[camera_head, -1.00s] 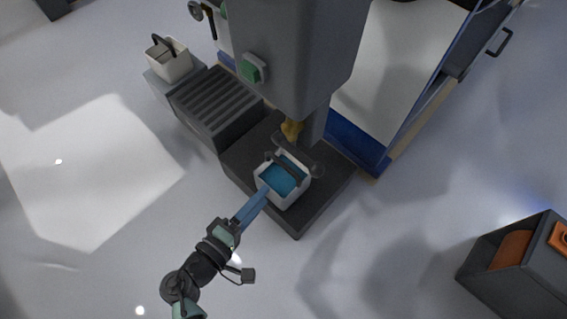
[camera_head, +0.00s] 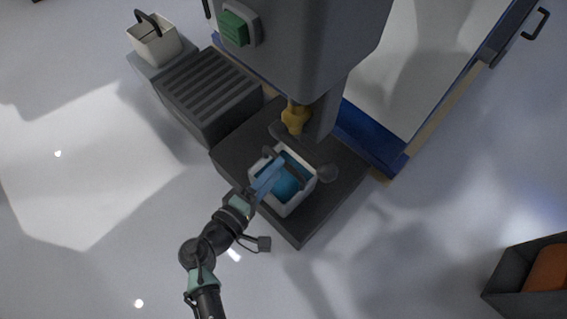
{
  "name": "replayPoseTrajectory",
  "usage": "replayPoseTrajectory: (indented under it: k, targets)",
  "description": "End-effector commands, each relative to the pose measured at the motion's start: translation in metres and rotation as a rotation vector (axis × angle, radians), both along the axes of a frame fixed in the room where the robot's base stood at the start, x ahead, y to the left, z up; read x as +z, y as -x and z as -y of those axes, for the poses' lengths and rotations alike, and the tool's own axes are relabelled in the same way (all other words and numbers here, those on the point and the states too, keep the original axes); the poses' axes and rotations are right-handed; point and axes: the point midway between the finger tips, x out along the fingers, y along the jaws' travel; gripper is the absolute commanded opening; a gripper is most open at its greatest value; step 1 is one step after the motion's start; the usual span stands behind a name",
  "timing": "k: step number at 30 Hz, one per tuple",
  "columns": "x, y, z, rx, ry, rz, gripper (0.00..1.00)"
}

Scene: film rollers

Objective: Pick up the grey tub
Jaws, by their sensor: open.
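A light grey tub (camera_head: 298,203) with blue contents and a dark handle stands on the dark base block, under the brass tap. My gripper (camera_head: 275,172) has its blue fingers over the tub's left side, near the rim and handle. It is open, and no tub is seen held in it. The fingers hide part of the tub's left rim and contents. I cannot tell whether they touch the tub.
A cream tub (camera_head: 154,46) with a dark handle stands on a grey block at the upper left, beside a dark ribbed grate (camera_head: 208,92). The dark machine column (camera_head: 320,45) hangs just behind the tap (camera_head: 295,118). A dark bin (camera_head: 515,275) stands at lower right. Floor at left is clear.

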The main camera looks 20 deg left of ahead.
Motion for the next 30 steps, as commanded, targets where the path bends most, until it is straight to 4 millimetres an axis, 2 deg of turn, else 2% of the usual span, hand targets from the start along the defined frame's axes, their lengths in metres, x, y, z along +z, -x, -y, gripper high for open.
replayPoseTrajectory:
  k: [3, 11, 17, 21, 30]
  targets:
    - [-0.007, -0.018, 0.004, -0.002, -0.002, 0.0, 0.55]
    - [-0.013, -0.034, 0.005, 0.0, -0.001, 0.0, 0.55]
    - [-0.025, -0.057, 0.006, -0.001, -0.002, 0.0, 0.55]
    - [-0.025, -0.072, 0.009, -0.001, -0.001, -0.001, 0.55]
    - [-0.023, -0.075, 0.01, 0.001, -0.001, -0.002, 0.53]
